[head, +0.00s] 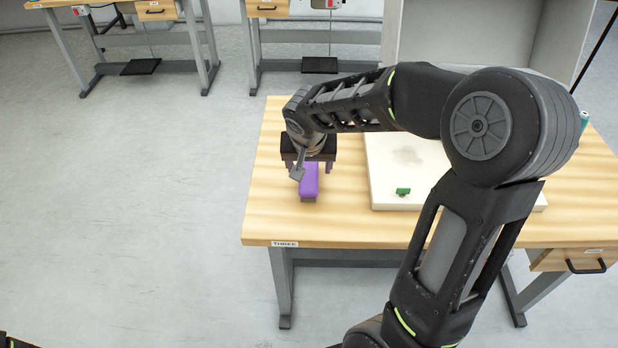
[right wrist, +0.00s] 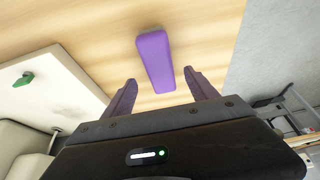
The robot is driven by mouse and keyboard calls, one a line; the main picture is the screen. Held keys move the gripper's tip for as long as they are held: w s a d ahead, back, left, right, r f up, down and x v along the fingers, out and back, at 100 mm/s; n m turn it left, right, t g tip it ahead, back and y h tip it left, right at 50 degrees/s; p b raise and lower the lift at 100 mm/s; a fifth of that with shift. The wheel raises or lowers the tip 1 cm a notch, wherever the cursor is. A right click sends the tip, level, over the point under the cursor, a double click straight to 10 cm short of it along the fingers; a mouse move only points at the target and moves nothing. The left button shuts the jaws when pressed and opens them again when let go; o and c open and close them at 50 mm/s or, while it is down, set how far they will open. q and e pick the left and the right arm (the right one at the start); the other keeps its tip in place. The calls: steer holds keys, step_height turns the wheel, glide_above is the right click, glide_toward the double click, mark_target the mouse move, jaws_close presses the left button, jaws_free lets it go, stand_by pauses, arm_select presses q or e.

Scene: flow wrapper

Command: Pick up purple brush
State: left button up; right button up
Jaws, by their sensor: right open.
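The purple brush (head: 309,184) lies on the wooden table near its left end. In the right wrist view the purple brush (right wrist: 155,60) is a long block pointing away from the gripper, with its near end between the fingers' lines. My right gripper (head: 308,170) is over the brush's far end in the head view. In the right wrist view my right gripper (right wrist: 162,88) is open, with one finger on each side and nothing held. Whether the fingers touch the brush cannot be told. My left gripper is not in view.
A white board (head: 400,165) lies on the table (head: 262,215) to the right, with a small green object (head: 403,192) on it. It also shows in the right wrist view (right wrist: 55,95). A grey panel stands behind. The table's left edge is close to the brush.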

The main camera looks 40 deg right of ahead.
mark_target(309, 172)
steer(key=shift+x, duration=2.65)
steer(key=shift+a, duration=0.1)
steer(key=shift+f+b, duration=0.25)
steer(key=shift+b, duration=0.1)
jaws_close()
